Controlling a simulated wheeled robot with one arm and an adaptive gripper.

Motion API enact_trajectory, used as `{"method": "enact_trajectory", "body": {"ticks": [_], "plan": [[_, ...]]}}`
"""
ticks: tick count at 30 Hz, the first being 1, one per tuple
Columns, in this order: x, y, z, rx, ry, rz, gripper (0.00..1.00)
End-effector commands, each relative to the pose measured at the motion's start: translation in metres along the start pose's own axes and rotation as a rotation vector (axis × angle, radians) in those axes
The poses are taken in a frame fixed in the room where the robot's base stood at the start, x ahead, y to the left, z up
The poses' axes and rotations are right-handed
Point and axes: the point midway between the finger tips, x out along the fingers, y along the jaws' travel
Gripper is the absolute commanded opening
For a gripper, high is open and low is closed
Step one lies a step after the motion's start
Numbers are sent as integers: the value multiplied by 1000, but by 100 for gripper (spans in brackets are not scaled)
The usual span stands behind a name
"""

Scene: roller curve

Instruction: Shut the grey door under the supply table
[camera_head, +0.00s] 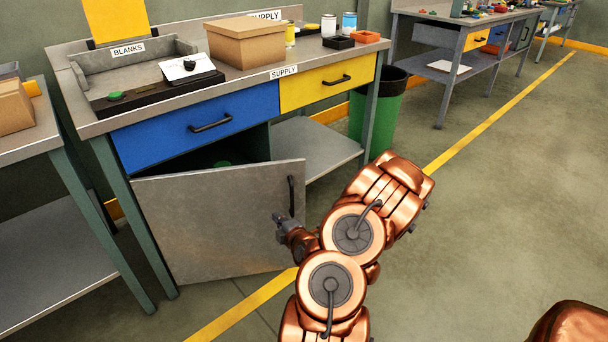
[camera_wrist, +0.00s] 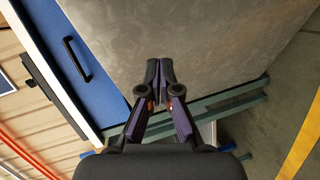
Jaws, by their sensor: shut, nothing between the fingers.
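The grey door (camera_head: 215,225) under the supply table (camera_head: 230,85) stands partly open. Its right edge, with a dark vertical handle (camera_head: 291,196), is swung out from the cabinet, and a dark opening shows above and behind it. My gripper (camera_head: 279,218) is in front of the door's outer face, just left of and below the handle. In the wrist view the fingers (camera_wrist: 160,66) are together and empty, with the grey door panel (camera_wrist: 205,35) filling the background. I cannot tell whether the fingertips touch the panel.
Above the door is a shut blue drawer (camera_head: 200,125); a yellow drawer (camera_head: 328,82) is to its right. A green bin (camera_head: 378,112) stands right of the table. Another table (camera_head: 30,135) is close on the left. The floor to the right is clear.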

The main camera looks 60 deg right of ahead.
Motion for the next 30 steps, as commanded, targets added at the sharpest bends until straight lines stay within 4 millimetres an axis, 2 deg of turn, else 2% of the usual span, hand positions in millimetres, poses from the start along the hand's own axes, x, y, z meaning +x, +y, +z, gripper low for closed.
{"method": "enact_trajectory", "body": {"ticks": [1,3,6,10,15,25,30], "plan": [[-9,9,19,-10,-51,50,0],[-19,19,41,-37,-113,116,0],[-33,30,66,-70,-195,191,0],[-46,37,87,-99,-266,243,0],[-49,41,96,-115,-298,269,0],[-26,45,102,-116,-295,269,0],[-20,43,106,-119,-297,264,0]]}}
